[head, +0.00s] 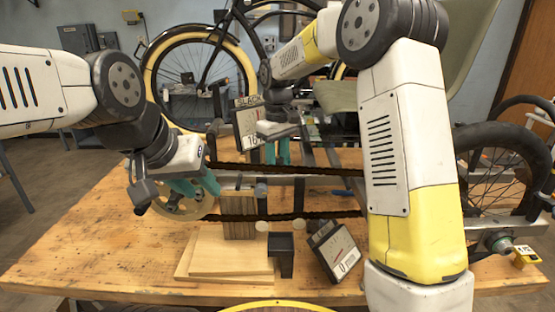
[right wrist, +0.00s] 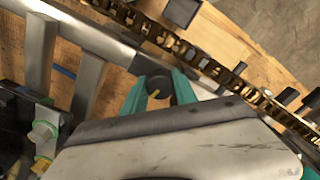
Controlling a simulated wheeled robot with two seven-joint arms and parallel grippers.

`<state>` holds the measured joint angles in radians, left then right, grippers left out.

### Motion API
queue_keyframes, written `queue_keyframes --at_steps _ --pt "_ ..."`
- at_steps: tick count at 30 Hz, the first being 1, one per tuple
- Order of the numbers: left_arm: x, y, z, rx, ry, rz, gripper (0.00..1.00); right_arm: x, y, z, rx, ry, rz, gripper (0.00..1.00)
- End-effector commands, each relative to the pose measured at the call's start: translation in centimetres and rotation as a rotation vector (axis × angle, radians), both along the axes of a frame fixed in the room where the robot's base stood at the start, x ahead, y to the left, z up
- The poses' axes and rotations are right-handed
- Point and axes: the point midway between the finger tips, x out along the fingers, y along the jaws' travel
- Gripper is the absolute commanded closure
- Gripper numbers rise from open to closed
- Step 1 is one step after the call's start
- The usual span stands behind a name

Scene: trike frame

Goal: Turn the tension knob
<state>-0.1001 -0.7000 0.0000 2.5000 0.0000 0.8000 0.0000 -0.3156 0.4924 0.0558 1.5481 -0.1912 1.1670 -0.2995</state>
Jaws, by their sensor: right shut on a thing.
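The tension knob (right wrist: 157,84) is a dark round knob in the right wrist view, beside a grey metal bar. My right gripper (right wrist: 160,93) has its teal fingers on either side of the knob and is shut on it. In the head view the right gripper (head: 277,153) points down behind the upper chain run, and the knob is not clearly visible there. My left gripper (head: 196,187) has its teal fingers apart, close to a golden wheel (head: 183,207) at the left end of the chain. The dark chain (head: 290,169) runs across the bench.
A sign reading SLACK (head: 249,128) stands behind the chain. A tilted gauge reading 0 mm (head: 334,252) is at the front. A stack of wooden blocks (head: 238,212) and a black block (head: 281,252) stand on the wooden bench (head: 105,243). A spoked wheel (head: 500,175) is at right.

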Motion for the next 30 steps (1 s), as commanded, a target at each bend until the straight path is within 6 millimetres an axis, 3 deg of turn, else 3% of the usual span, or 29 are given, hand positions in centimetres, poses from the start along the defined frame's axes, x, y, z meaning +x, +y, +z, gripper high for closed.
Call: queue_keyframes --at_steps 30 --pt "0.0 0.0 0.0 0.0 0.0 0.0 0.64 0.12 0.18 0.15 0.005 -0.005 -0.962 1.0"
